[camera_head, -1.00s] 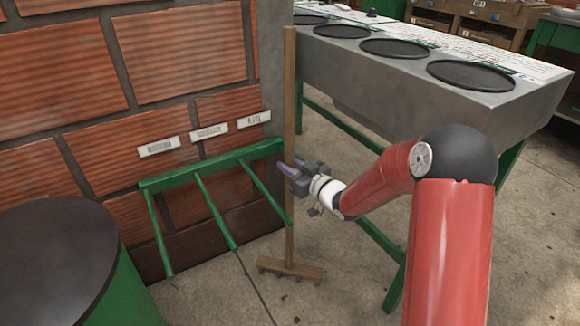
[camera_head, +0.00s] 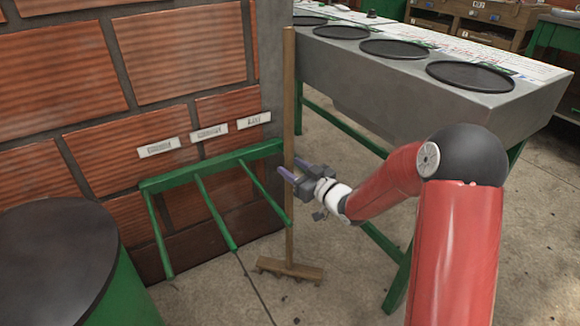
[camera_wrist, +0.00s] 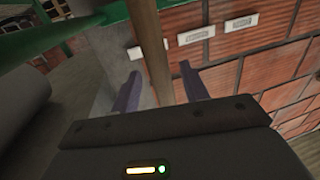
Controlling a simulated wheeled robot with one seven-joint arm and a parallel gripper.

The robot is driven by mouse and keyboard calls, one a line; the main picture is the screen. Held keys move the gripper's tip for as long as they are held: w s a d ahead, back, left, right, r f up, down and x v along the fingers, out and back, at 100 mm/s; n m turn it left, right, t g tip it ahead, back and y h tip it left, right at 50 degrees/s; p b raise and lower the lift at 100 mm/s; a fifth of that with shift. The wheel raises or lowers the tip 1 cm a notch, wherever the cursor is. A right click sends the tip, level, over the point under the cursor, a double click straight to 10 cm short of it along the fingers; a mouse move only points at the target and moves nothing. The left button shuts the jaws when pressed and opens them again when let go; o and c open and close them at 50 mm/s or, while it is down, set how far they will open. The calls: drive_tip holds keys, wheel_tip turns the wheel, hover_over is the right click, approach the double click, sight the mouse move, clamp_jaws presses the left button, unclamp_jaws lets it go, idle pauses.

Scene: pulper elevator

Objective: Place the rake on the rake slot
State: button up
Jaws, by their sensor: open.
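The rake (camera_head: 289,100) has a long wooden handle and a toothed wooden head resting low at the floor. It stands nearly upright beside the right end of the green rack (camera_head: 210,170), close to its rightmost bar. The rack is on the brick wall and has three bars sticking out. My gripper (camera_head: 288,170) is open at the handle, at about rack height. In the wrist view the handle (camera_wrist: 152,55) shows between the two spread purple fingers (camera_wrist: 158,82). Whether the handle touches a finger or the rack is unclear.
Three white labels (camera_head: 209,132) sit on the wall above the rack. A dark-topped green drum (camera_head: 50,260) stands at left. A grey counter (camera_head: 400,90) with round black plates and green legs stands at right. Open concrete floor lies in front.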

drive_tip(key=s+d+r+m+g+h, duration=0.1)
drive_tip(key=s+d+r+m+h, duration=0.25)
drive_tip(key=s+d+h, duration=0.45)
drive_tip(key=s+d+r+m+h, duration=0.2)
drive_tip(key=s+d+r+h, duration=0.3)
drive_tip(key=d, duration=0.5)
drive_tip(key=s+m+g, duration=0.3)
drive_tip(key=s+g, duration=0.3)
drive_tip(key=s, duration=1.7)
drive_tip(key=shift+s, duration=0.15)
drive_tip(key=shift+m, duration=0.25)
